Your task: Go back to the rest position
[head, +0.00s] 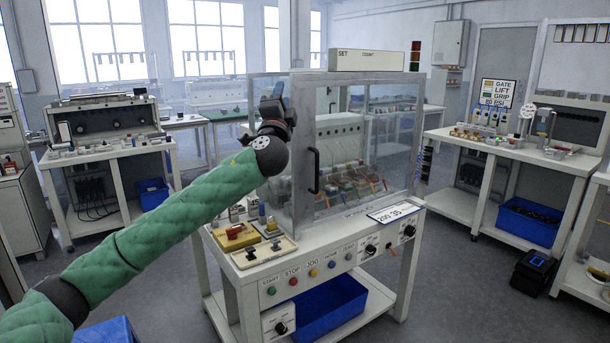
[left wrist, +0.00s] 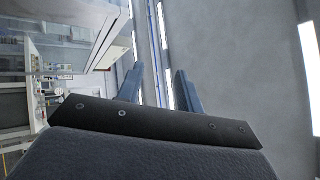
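My left arm, in a green sleeve, reaches in from the left in the head view. Its left gripper (head: 277,95) points up beside the upper left of the clear-walled cabinet (head: 345,79). In the left wrist view the two blue-grey fingers of the left gripper (left wrist: 157,80) stand apart with nothing between them. I cannot tell if the gripper touches the cabinet. My right gripper is in neither view.
The cabinet stands on a white workbench (head: 255,275) with buttons and knobs. Another bench (head: 463,152) stands at the right, with a blue bin (head: 527,222). Grey floor is open between the benches.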

